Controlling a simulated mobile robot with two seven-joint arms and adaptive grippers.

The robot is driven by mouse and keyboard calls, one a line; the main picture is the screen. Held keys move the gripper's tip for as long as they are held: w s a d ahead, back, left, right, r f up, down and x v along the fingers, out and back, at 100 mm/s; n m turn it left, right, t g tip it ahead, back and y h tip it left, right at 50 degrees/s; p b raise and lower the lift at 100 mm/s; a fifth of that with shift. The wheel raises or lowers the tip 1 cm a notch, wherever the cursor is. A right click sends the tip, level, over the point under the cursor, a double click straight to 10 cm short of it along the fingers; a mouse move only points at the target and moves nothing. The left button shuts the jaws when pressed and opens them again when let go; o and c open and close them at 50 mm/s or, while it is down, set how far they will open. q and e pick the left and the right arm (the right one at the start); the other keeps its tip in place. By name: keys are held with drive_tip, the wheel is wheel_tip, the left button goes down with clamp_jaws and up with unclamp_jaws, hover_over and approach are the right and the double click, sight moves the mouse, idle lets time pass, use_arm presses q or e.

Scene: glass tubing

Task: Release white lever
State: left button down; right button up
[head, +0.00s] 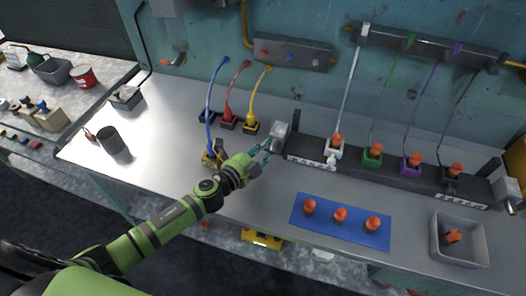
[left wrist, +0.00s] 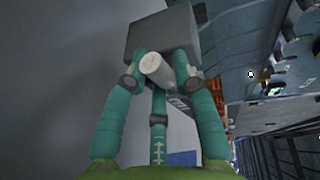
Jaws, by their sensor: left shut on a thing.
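My left gripper (head: 268,149) reaches in from the left, beside the grey block (head: 281,131) at the left end of the dark rail. In the left wrist view its teal fingers (left wrist: 160,75) are closed around a pale, whitish cylindrical lever end (left wrist: 157,69). This lever end sits in front of a grey box (left wrist: 165,32). In the head view the fingers largely hide the lever. My right gripper is not in view.
The dark rail (head: 410,182) carries white, green, purple and black sockets with orange caps and tubes. A blue mat (head: 325,236) with orange caps lies in front. A grey bin (head: 474,252) stands at right. Blue, red and yellow cabled plugs (head: 229,121) stand left of the rail.

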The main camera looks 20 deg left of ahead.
use_arm(q)
drive_tip(key=c, duration=1)
unclamp_jaws()
drive_tip(key=shift+w+r, duration=0.1)
drive_tip(key=shift+r, duration=0.1)
drive_tip(key=shift+f, duration=0.1)
drive_tip(key=v, duration=1.2)
drive_tip(key=shift+d, duration=0.1)
